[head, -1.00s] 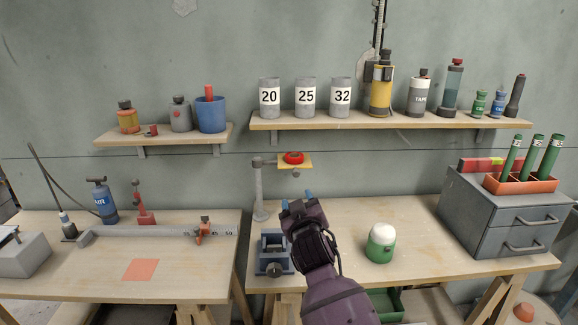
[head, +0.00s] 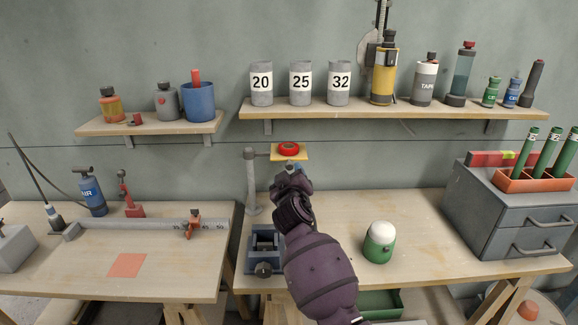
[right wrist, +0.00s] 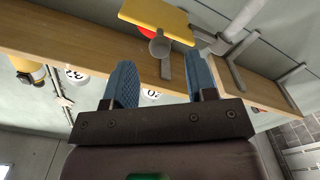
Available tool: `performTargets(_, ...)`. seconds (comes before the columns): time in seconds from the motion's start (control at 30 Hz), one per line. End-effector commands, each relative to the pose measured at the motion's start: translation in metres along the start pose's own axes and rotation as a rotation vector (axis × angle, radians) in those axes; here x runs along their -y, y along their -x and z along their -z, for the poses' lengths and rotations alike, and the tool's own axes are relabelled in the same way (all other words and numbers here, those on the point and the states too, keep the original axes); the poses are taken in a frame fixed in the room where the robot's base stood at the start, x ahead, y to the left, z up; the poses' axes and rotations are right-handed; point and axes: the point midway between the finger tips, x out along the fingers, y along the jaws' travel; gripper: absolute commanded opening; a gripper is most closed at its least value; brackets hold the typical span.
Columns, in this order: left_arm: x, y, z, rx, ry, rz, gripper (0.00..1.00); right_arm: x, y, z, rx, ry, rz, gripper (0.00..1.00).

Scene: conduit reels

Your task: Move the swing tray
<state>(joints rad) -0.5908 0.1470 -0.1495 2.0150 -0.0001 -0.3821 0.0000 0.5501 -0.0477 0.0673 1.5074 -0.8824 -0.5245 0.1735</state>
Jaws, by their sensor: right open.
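The swing tray (head: 301,155) is a small yellow plate on a side arm of a grey post (head: 252,182) at the back of the right bench. A red round object (head: 288,148) lies on it. In the right wrist view the tray (right wrist: 152,14) shows just beyond my fingertips, with a grey round knob (right wrist: 160,47) at it. My right gripper (head: 292,170) is just in front of and below the tray, partly hidden by its own wrist. My left gripper is out of view.
A blue-grey vise (head: 264,252) stands at the bench's front left, beside my right forearm. A green jar with a white top (head: 379,243) stands to the right. The shelf (head: 400,110) with grey numbered cups hangs above. The bench between jar and drawer cabinet (head: 500,215) is clear.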

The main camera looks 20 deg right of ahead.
Motion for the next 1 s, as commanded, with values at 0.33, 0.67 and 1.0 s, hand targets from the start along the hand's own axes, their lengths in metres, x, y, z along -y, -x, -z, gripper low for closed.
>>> performTargets(0.33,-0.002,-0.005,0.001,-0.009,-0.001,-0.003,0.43,0.001,-0.049,-0.001,0.001,0.001,0.001,0.51)
performTargets(0.67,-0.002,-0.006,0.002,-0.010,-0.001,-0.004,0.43,0.000,-0.061,0.000,0.000,-0.001,0.000,0.51)
performTargets(1.0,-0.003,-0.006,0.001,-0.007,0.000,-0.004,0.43,0.000,-0.060,0.000,0.000,-0.001,0.000,0.25)
